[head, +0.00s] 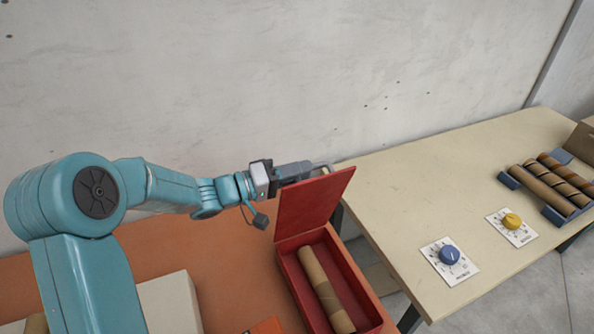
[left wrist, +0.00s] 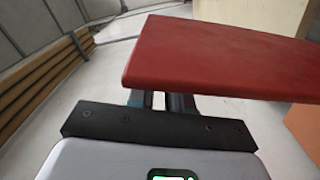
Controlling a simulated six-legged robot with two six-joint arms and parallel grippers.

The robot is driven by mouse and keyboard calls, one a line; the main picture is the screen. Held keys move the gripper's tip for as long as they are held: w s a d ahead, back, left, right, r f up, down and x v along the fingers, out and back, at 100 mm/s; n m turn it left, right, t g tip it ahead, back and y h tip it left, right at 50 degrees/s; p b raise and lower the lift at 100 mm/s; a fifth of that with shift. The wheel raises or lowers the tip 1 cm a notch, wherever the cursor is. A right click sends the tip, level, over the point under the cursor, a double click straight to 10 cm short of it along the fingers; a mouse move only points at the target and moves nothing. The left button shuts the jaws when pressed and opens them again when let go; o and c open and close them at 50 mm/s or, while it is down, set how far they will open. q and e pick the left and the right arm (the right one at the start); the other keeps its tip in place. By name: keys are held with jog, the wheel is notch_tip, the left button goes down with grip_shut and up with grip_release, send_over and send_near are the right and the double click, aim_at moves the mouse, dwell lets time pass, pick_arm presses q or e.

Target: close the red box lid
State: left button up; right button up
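The red box (head: 287,262) stands on the orange table with a cardboard tube (head: 325,289) lying inside it. Its red lid (head: 313,205) is raised, standing nearly upright along the box's far side. My left gripper (head: 319,169) is at the lid's top edge, on its far side, with the tips partly hidden by the lid. In the left wrist view the lid (left wrist: 225,58) lies across the front of the fingers and covers their tips. I cannot tell whether it touches them, or how far the fingers are apart. My right gripper is not in view.
A pale box (head: 170,303) is on the orange table (head: 225,262), left of the red box. To the right is a beige table (head: 430,190) with a blue knob (head: 449,254), a yellow knob (head: 512,221) and several tubes (head: 565,187) on a rack. A wall stands behind.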

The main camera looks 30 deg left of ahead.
pick_arm(q)
jog(key=shift+o, duration=1.4)
jog(key=shift+w+f, duration=0.1)
jog(key=shift+w+d, duration=0.1)
jog(key=shift+s+a, duration=0.25)
jog(key=shift+s, duration=0.1)
jog(key=p+v, duration=0.4)
jog(key=v, duration=1.1)
jog(key=shift+s+p, duration=0.25)
jog(key=shift+p, duration=0.05)
jog(key=shift+w+a, duration=0.1)
jog(key=shift+a, duration=0.05)
